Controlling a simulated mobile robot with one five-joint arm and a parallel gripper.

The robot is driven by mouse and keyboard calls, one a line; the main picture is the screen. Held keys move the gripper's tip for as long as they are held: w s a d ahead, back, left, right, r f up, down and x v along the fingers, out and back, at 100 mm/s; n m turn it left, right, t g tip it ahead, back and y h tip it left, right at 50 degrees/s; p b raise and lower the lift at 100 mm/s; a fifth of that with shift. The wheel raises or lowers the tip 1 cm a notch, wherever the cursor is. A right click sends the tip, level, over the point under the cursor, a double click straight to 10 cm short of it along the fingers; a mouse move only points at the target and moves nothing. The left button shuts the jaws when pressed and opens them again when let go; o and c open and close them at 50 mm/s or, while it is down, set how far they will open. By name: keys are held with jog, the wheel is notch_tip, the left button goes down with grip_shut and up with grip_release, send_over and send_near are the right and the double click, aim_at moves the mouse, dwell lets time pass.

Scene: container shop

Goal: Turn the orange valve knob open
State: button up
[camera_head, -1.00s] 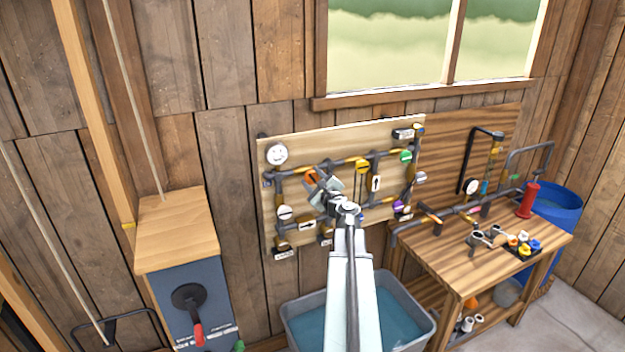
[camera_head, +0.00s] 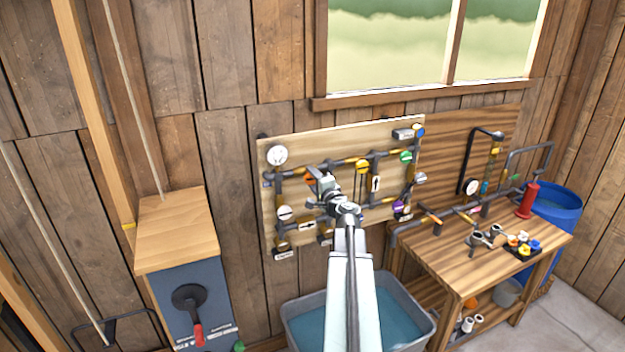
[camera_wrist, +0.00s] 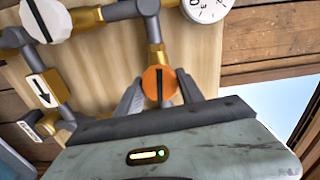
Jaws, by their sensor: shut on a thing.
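The orange valve knob (camera_wrist: 159,82) is a round disc with a dark line across its face, on a pipe of the wooden board. In the wrist view my gripper (camera_wrist: 160,90) has one grey finger on each side of it, shut on it. The dark line runs nearly along the finger direction there.
A yellow knob (camera_head: 362,167), a green knob (camera_head: 406,157), a purple knob (camera_head: 399,207) and a white gauge (camera_head: 277,155) are on the same board. A grey water tub (camera_head: 290,312) stands below. A wooden workbench (camera_head: 455,262) is at the right.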

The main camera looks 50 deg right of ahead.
jog(key=shift+n, duration=0.6)
jog(key=o, duration=1.4)
jog(key=v, duration=0.8)
